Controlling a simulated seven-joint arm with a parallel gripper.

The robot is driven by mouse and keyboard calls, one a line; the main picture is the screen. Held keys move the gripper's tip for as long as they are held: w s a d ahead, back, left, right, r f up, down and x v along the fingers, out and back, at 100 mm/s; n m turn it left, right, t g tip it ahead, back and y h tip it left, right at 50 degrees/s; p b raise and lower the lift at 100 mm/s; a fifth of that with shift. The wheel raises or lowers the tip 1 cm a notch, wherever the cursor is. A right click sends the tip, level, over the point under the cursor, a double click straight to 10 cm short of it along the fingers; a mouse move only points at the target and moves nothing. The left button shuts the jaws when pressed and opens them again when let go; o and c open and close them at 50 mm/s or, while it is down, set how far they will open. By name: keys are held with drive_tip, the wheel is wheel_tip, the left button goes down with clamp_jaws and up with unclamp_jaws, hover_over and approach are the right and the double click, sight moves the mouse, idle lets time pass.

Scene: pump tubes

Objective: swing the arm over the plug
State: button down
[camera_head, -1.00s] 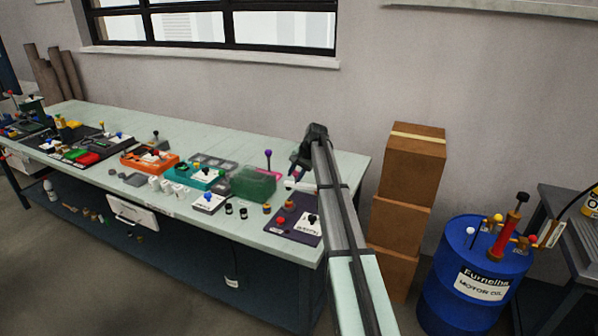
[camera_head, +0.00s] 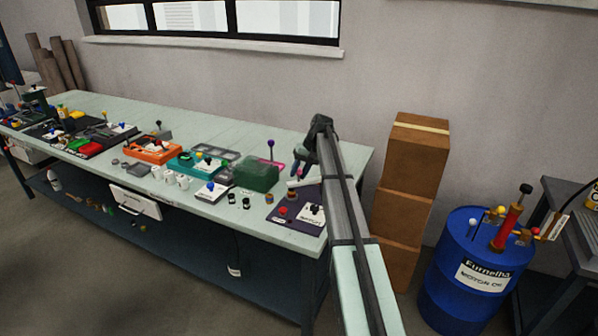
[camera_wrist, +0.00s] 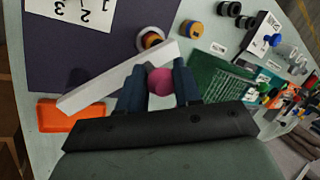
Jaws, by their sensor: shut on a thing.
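My gripper (camera_wrist: 160,88) is shut on a pink round knob (camera_wrist: 160,80), in the wrist view. A white flat arm (camera_wrist: 105,81) lies slantwise just past the fingers, over a dark purple mat (camera_wrist: 75,40). Its upper right end is at a brown-orange round plug (camera_wrist: 150,40) and hides part of it. I cannot tell how far it covers the plug. In the head view the white arm (camera_head: 305,182) shows beside my gripper (camera_head: 296,172), with the plug (camera_head: 292,193) in front of it. The join between knob and arm is hidden.
A green box (camera_head: 256,174) stands left of my gripper, with a purple-topped stick (camera_head: 270,145) behind it. An orange tray (camera_wrist: 75,115) lies near the white arm. Another ringed plug (camera_wrist: 191,29) and black caps (camera_wrist: 230,8) stand close by. Cardboard boxes (camera_head: 412,160) stand right of the table.

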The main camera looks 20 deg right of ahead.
sight(313, 181)
drive_tip(key=shift+s, duration=0.1)
drive_tip(key=c, duration=0.8)
unclamp_jaws()
drive_tip(key=v, duration=1.3)
drive_tip(key=shift+d+r, duration=0.25)
drive_tip(key=shift+r, duration=0.1)
